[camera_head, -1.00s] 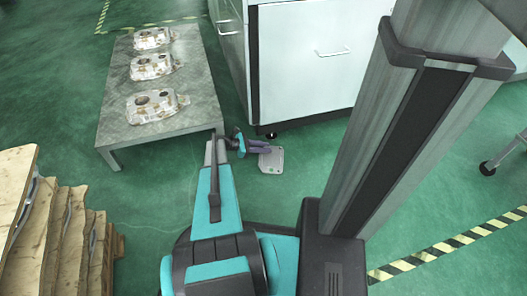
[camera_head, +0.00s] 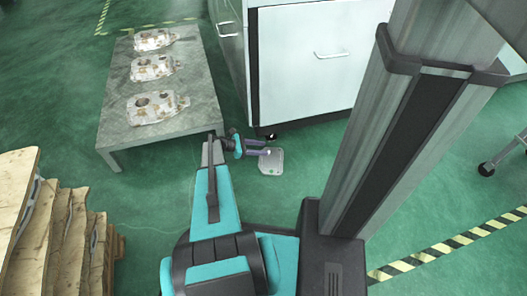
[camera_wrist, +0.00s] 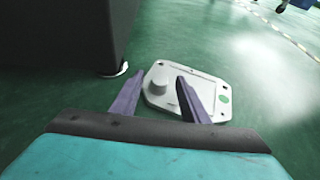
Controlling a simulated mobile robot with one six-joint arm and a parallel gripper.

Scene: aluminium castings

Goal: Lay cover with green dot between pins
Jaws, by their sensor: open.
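The light grey cover (camera_wrist: 205,90) with a green dot (camera_wrist: 224,99) shows in the wrist view, with a round raised boss on its left part. It appears to lie flat on the green floor. In the head view the cover (camera_head: 271,164) is below the white cabinet's front. My gripper (camera_wrist: 159,78) is open and its purple fingers are apart. The right finger overlaps the cover in the wrist view; I cannot tell whether it touches. In the head view my gripper (camera_head: 269,147) is at the cover's upper left edge. No pins can be made out.
A grey table (camera_head: 185,137) at upper left bears a row of three castings, the nearest (camera_head: 158,107) largest in view. The white cabinet (camera_head: 310,70) stands close behind the cover. Wooden pallets (camera_head: 60,230) are at lower left. Floor right of the cover is clear.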

